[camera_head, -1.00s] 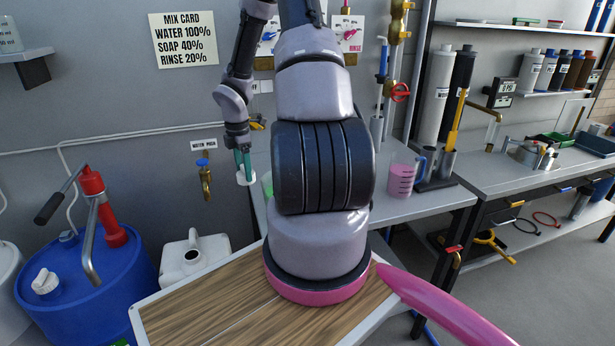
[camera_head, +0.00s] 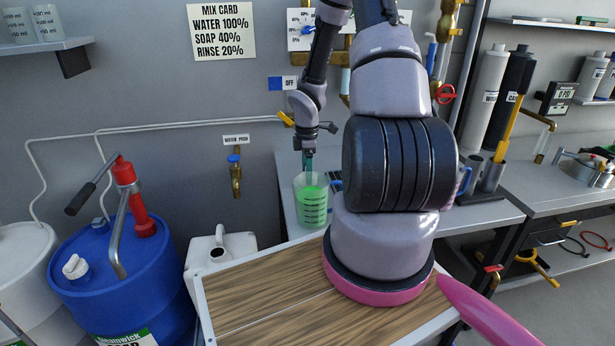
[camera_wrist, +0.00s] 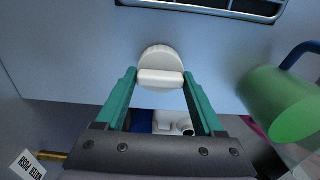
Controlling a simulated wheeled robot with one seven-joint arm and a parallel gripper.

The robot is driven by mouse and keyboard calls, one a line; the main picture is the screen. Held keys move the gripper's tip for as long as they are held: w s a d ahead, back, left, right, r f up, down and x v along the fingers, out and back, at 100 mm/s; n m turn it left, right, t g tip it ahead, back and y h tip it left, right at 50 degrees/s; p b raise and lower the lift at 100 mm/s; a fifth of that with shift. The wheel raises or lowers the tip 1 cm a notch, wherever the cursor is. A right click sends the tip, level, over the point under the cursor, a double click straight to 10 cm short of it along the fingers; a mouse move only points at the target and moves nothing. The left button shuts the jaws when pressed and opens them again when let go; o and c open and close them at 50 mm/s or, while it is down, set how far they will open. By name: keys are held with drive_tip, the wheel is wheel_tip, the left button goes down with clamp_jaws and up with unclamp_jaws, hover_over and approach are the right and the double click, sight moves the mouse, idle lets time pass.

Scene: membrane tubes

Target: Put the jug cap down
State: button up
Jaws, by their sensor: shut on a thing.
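In the wrist view my gripper (camera_wrist: 159,76) has its teal fingers closed on the raised bar of a round white jug cap (camera_wrist: 160,57). In the head view my gripper (camera_head: 307,160) points down at the green-filled beaker; the cap cannot be made out there. Whether the cap touches the bench is unclear. The white jug (camera_head: 232,250) stands behind the wooden-topped surface with its dark mouth open. It also shows small in the wrist view (camera_wrist: 170,118).
The beaker (camera_head: 312,207) is close to my gripper and shows at the right of the wrist view (camera_wrist: 270,105). The grey bench (camera_head: 480,222) runs right. A blue drum (camera_head: 120,290) with a red pump stands left. The wooden top (camera_head: 260,295) is bare at left.

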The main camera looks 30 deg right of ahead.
drive_tip(key=shift+f, duration=0.9)
drive_tip(key=o, duration=1.3)
drive_tip(key=shift+f, duration=0.1)
